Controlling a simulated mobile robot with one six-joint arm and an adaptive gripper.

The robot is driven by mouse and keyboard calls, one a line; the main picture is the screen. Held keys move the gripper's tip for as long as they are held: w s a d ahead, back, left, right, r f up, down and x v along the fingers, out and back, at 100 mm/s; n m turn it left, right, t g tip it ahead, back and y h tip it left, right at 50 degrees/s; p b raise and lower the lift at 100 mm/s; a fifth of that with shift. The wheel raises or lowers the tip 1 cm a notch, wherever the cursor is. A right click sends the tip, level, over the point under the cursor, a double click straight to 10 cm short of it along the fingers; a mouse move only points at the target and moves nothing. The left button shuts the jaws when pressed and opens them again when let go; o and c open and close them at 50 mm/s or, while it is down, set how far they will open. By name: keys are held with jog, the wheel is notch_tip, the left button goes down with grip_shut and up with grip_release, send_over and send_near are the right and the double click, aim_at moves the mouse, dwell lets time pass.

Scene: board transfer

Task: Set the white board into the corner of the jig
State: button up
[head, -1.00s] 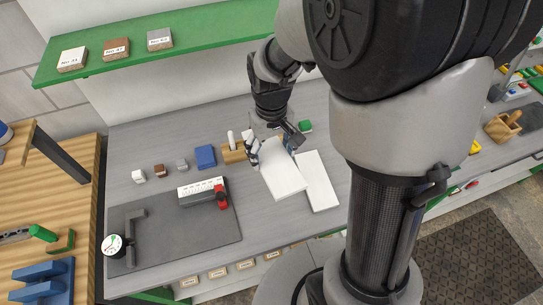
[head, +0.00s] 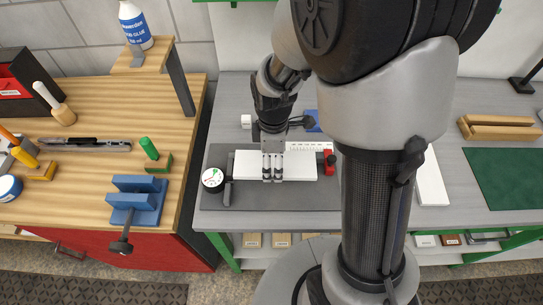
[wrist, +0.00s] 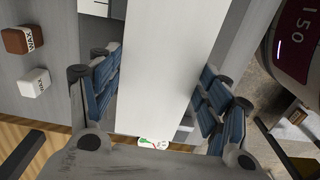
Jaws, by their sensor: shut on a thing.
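The white board (head: 301,168) is held crosswise in my gripper (head: 273,178), over the dark jig plate (head: 270,201). In the wrist view the board (wrist: 158,60) runs between the blue-padded fingers (wrist: 160,97). Its long back edge lies near the white ruler fence (head: 310,145), and its left end is near the dark upright stop (head: 228,190). My gripper hides part of the board and fence. I cannot tell whether the board touches the plate, stop or fence. A red clamp piece (head: 329,161) is by the board's right end.
A round dial gauge (head: 213,179) stands at the plate's left. A second white board (head: 431,180) lies right of my arm. A small white block (head: 246,121) and a blue block (head: 312,121) lie behind the jig. A wooden bench (head: 90,190) with tools adjoins on the left.

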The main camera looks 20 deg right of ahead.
jog(key=shift+a+f, duration=0.15)
jog(key=shift+f+b, duration=2.4)
jog(key=shift+f, duration=0.4)
jog(key=shift+w+a, duration=0.2)
jog(key=shift+a, duration=0.3)
jog(key=shift+w, duration=0.4)
jog(key=o, duration=1)
jog(key=shift+w, duration=0.1)
jog(key=shift+o, duration=1.4)
